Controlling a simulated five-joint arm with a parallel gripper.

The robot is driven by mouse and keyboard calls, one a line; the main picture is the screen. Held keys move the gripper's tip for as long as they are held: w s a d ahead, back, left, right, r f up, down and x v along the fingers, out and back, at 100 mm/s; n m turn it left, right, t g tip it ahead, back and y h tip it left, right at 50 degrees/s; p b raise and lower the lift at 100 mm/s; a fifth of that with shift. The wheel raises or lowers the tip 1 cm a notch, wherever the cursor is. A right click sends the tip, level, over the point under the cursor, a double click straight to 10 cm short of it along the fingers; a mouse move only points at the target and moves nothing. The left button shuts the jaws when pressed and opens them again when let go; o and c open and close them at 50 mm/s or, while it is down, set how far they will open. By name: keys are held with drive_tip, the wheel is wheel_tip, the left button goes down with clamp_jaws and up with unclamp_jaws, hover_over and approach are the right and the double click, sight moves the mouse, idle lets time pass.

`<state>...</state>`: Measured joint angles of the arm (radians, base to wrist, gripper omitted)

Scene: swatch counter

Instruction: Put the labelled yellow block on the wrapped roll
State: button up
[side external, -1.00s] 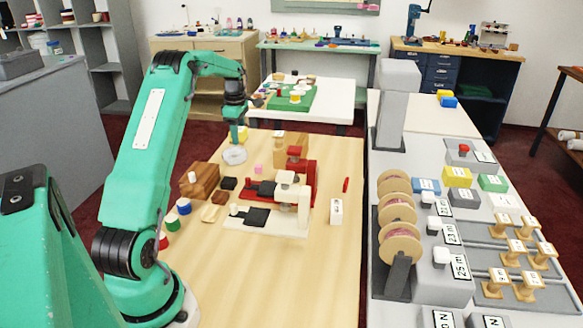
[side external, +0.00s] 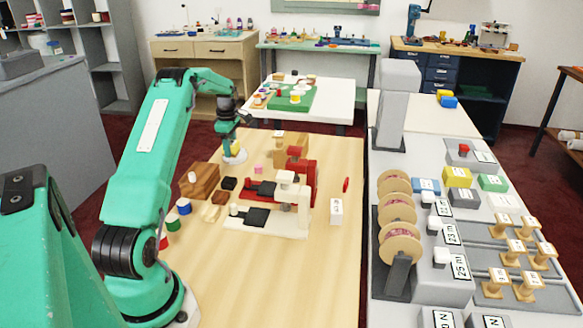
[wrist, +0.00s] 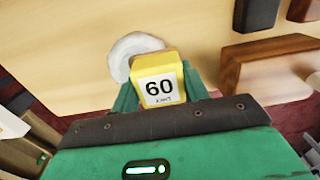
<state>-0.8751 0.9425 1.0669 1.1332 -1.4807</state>
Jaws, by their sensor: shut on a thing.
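The yellow block (wrist: 160,72) carries a white label reading 60. My gripper (wrist: 163,95) is shut on it, with a green finger on each side, and the label faces the wrist camera. The wrapped roll looks like the pale white round thing (wrist: 133,44) just beyond the block in the wrist view. In the side view the roll (side external: 236,158) sits at the far left of the wooden table, directly under my gripper (side external: 233,145). The block is small there and partly covered by the fingers. I cannot tell whether block and roll touch.
Brown wooden blocks (side external: 200,178) stand nearer, left of the table's middle. A red and white press-like device (side external: 300,190) stands at centre. A wooden block (side external: 297,141) stands right of the roll. The near part of the table (side external: 270,285) is clear.

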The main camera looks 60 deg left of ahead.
drive_tip(key=shift+f, duration=0.35)
drive_tip(key=o, duration=1)
drive_tip(key=shift+r, duration=0.1)
wheel_tip(320, 180, up, 12)
drive_tip(key=shift+r, duration=0.1)
idle(0.4)
